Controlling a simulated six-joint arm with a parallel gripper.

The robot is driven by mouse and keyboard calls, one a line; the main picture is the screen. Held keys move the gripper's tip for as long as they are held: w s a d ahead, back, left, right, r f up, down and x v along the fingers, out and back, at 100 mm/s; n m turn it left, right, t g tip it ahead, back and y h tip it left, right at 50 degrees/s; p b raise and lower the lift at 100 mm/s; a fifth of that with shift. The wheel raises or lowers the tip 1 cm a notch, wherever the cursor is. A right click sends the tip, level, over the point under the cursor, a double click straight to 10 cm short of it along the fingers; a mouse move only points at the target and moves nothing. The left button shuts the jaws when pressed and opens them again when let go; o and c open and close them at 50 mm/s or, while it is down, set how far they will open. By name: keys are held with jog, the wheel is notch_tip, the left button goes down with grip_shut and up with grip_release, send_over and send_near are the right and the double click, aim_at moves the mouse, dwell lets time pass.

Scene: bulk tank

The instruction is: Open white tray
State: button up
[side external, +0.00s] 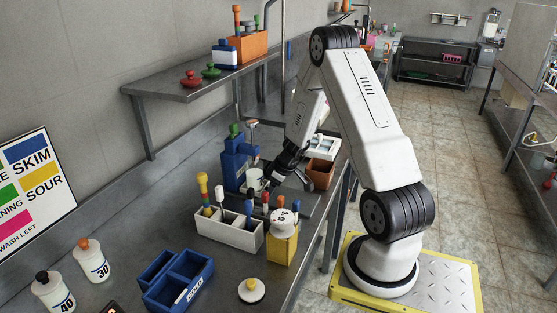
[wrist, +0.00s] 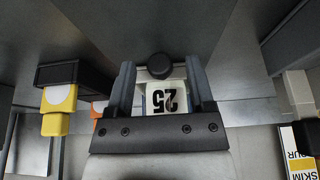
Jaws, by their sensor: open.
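Two white trays show in the side external view; I cannot tell which one the task means. A white compartment tray (side external: 232,237) stands on the bench with several colour-handled tools upright in it. A smaller white tray (side external: 321,149) lies farther back, partly behind my arm, by a brown box. No lid shows clearly on either. My gripper (side external: 270,177) is low over the bench, behind the nearer tray. Contact cannot be told.
A yellow container (side external: 283,247) with a white top stands beside the nearer tray. A blue divided box (side external: 178,281) and white bottles (side external: 90,262) are nearer the camera. A shelf (side external: 200,78) overhangs the back.

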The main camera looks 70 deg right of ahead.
grip_shut()
dwell(1.3)
